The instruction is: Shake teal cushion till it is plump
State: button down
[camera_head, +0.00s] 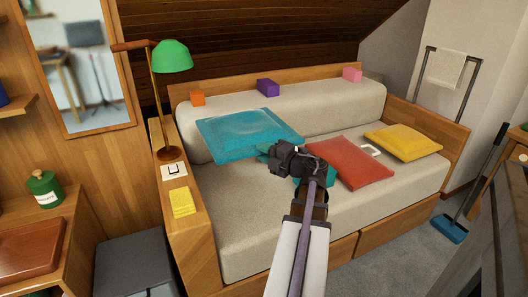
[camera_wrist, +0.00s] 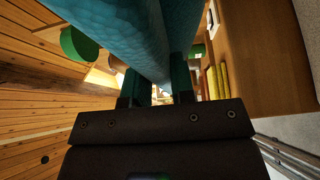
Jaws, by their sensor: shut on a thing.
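The teal cushion (camera_head: 245,132) is held up over the left part of the sofa, roughly flat and slightly tilted. My gripper (camera_head: 280,150) is shut on its near right edge. In the wrist view the teal cushion (camera_wrist: 125,25) fills the space between and beyond the fingers of my gripper (camera_wrist: 160,92). A darker teal patch (camera_head: 328,174) shows on the seat behind my gripper, mostly hidden; I cannot tell what it is.
A red cushion (camera_head: 350,163) and a yellow cushion (camera_head: 403,141) lie on the sofa seat (camera_head: 255,225). Orange (camera_head: 197,98), purple (camera_head: 267,88) and pink (camera_head: 352,75) blocks sit on the backrest. A green lamp (camera_head: 172,56) stands at the left, near the cushion.

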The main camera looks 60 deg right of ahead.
notch_tip(320, 180, down, 6)
jog(key=b, duration=0.4)
notch_tip(320, 180, up, 8)
jog(key=p, duration=0.8)
jog(key=shift+r, duration=0.1)
notch_tip(320, 180, down, 8)
jog(key=b, duration=0.7)
jog(key=shift+r, duration=0.15)
